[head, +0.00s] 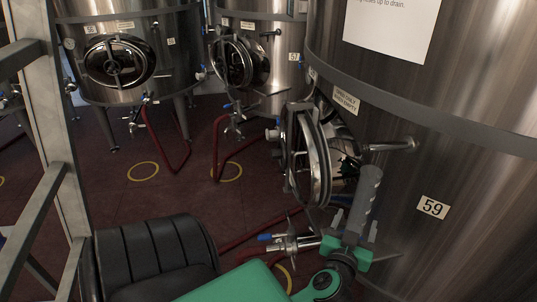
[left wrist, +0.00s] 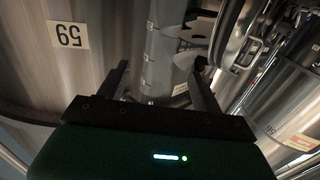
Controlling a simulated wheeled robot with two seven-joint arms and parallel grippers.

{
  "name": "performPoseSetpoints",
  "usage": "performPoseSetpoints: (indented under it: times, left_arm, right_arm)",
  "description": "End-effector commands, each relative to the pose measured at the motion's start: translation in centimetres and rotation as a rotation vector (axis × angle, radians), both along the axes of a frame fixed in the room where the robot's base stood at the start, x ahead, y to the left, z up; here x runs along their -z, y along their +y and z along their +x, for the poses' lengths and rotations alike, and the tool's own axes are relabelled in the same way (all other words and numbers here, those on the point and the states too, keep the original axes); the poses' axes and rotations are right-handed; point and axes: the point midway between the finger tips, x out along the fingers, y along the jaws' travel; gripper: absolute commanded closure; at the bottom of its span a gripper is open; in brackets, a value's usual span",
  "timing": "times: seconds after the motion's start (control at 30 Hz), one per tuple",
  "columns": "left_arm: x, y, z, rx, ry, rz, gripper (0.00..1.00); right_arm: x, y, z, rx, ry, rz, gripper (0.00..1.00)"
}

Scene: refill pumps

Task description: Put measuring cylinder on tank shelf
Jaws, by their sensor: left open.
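The measuring cylinder (head: 368,190) is a grey tube standing nearly upright, a little tilted in the head view, in front of the tank (head: 460,190) labelled 59. My left gripper (head: 355,226) is open, with one finger on each side of the cylinder's lower part. In the left wrist view the cylinder (left wrist: 160,50) shows between the two open fingers (left wrist: 158,85), with pale marks on it. A thin metal edge (head: 385,257), perhaps the tank shelf, shows beside the gripper; the cylinder's base is hidden, so I cannot tell what it rests on. My right gripper is not in view.
A round tank hatch (head: 308,158) and a valve with a blue handle (head: 285,238) are close left of the gripper. Two more tanks (head: 115,50) (head: 255,45) stand behind, with red hoses (head: 165,140) on the floor. A metal frame (head: 60,130) rises at left.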

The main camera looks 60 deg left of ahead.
Motion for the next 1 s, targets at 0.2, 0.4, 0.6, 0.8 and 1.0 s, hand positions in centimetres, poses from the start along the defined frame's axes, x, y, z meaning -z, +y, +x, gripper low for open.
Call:
performPoseSetpoints:
  times: [0.2, 0.4, 0.6, 0.8, 1.0]
  left_arm:
    - [0.2, -0.1, 0.3, 0.004, -0.026, 0.014, 0.33]
    - [1.7, -2.0, 1.7, 0.091, -0.153, 0.075, 0.33]
    - [6.5, -6.4, 3.3, 0.314, -0.189, 0.115, 0.33]
    - [21.2, -10.8, 3.0, 0.556, 0.055, 0.08, 0.33]
    - [39.2, -11.7, -3.2, 0.67, 0.437, -0.001, 0.33]
  right_arm:
    - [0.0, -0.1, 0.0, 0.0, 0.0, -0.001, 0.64]
    - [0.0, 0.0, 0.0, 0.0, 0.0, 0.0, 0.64]
    - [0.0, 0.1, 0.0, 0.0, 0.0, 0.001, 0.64]
    - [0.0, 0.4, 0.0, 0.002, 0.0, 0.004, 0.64]
    - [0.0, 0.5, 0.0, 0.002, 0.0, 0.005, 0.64]
